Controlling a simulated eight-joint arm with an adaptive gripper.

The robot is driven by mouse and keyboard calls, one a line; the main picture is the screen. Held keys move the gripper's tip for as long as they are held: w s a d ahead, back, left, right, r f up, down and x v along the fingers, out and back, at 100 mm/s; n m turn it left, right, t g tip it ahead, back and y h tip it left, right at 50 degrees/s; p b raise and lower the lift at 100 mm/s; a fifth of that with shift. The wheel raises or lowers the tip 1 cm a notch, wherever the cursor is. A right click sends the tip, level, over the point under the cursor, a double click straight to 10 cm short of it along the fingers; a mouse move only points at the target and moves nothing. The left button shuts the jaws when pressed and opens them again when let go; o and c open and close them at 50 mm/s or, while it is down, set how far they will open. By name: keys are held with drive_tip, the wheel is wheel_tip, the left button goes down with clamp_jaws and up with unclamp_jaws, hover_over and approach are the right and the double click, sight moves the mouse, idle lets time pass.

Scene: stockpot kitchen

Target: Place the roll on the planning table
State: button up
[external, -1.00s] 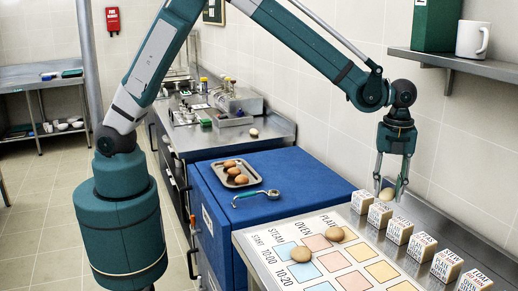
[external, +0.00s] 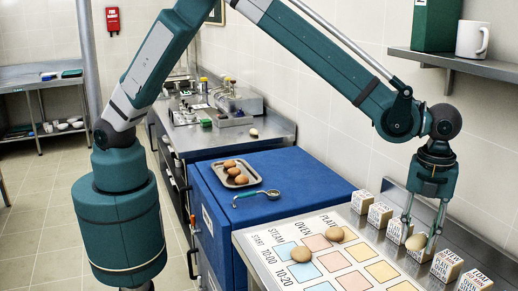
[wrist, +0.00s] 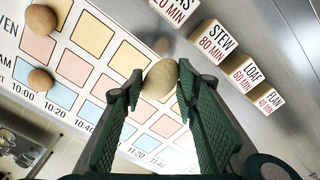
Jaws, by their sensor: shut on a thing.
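My gripper (external: 421,232) is shut on a brown roll (external: 416,242), which also shows between the two fingers in the wrist view (wrist: 160,79). The held roll is over the right part of the planning table, beside the row of lettered blocks; I cannot tell whether it touches the surface. The planning table (external: 256,245) is a metal top with a printed chart (external: 345,266) of blue, pink and yellow squares. Two other rolls lie on the chart, one near the front (external: 301,254) and one farther back (external: 335,234).
White lettered blocks (external: 380,215) stand in a row along the table's right side, close to my gripper. A tray (external: 239,184) of rolls and a ladle (external: 256,194) lie on the blue top. A shelf with a mug (external: 472,40) is above.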

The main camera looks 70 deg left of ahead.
drive_tip(key=shift+m, duration=0.4)
idle(0.5)
hover_over(408, 276)
drive_tip(key=shift+s+f, duration=0.1)
drive_tip(key=shift+f, duration=3.05)
drive_tip(key=shift+f, duration=1.85)
drive_tip(key=shift+f+b, duration=0.15)
drive_tip(key=shift+b, duration=0.15)
drive_tip(key=o, duration=0.9)
drive_tip(key=shift+c, duration=0.2)
drive_tip(key=shift+r, duration=0.2)
